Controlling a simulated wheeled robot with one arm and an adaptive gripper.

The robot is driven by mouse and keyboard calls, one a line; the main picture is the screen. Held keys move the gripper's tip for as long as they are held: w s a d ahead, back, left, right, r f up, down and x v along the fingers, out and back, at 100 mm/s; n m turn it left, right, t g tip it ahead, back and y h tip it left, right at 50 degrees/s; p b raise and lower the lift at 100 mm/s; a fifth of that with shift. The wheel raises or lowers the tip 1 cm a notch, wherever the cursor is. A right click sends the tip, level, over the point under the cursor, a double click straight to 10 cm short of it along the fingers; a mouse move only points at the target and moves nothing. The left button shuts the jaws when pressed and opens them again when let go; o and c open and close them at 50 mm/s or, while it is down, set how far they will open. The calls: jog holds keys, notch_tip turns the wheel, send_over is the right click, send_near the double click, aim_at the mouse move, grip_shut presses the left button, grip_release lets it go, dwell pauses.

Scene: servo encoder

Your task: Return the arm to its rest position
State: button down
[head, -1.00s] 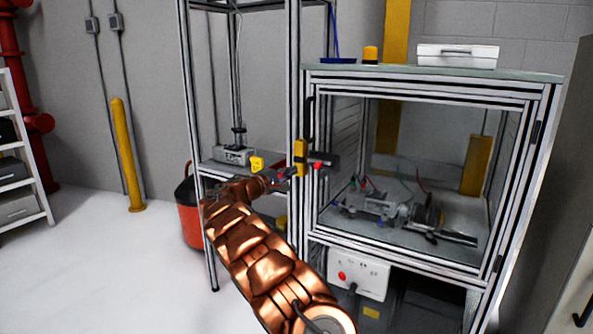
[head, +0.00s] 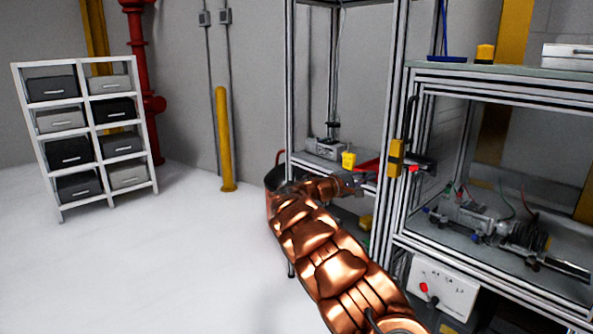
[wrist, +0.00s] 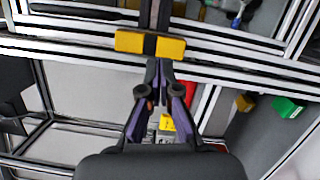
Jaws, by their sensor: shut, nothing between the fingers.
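My copper-coloured arm (head: 325,255) reaches forward from the bottom of the head view toward the tall aluminium frame. My gripper (head: 362,178) is at its far end, in front of the frame's shelf and left of the yellow block on the enclosure's post. In the wrist view my gripper (wrist: 158,70) points at the aluminium rails, with its fingertips close together near a yellow and black block (wrist: 150,43). Nothing is held between the fingers. Whether the fingertips touch the block cannot be told.
The glass-fronted enclosure (head: 425,150) with a motor rig (head: 480,215) inside stands at right. The tall frame (head: 290,90) has a shelf with a small yellow item (head: 348,160). A white drawer rack (head: 150,150) and yellow post (head: 224,140) stand left. The left floor is clear.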

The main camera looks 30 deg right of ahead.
jog(key=s+a+m+g+y, duration=0.25)
jog(key=s+a, duration=0.25)
jog(key=s, duration=0.5)
jog(key=s+a+m+g+y, duration=0.1)
jog(key=s+a+y, duration=0.35)
jog(key=s, duration=0.55)
jog(key=s+a+f+n+t+y, duration=0.1)
jog(key=s+a+f+y, duration=0.35)
jog(key=s+a, duration=0.55)
jog(key=s+a+f+y, duration=0.3)
jog(key=s+a+f, duration=0.3)
jog(key=a, duration=0.9)
jog(key=s+a+f+n+t+y, duration=0.1)
jog(key=s+a+f+y, duration=0.35)
jog(key=s+a, duration=0.55)
notch_tip(320, 180, up, 24)
jog(key=w+a+p, duration=0.1)
jog(key=a+p, duration=0.1)
jog(key=p, duration=2)
jog(key=shift+f+p, duration=0.25)
jog(key=shift+p, duration=0.15)
jog(key=shift+d+m, duration=0.15)
jog(key=shift+m, duration=0.1)
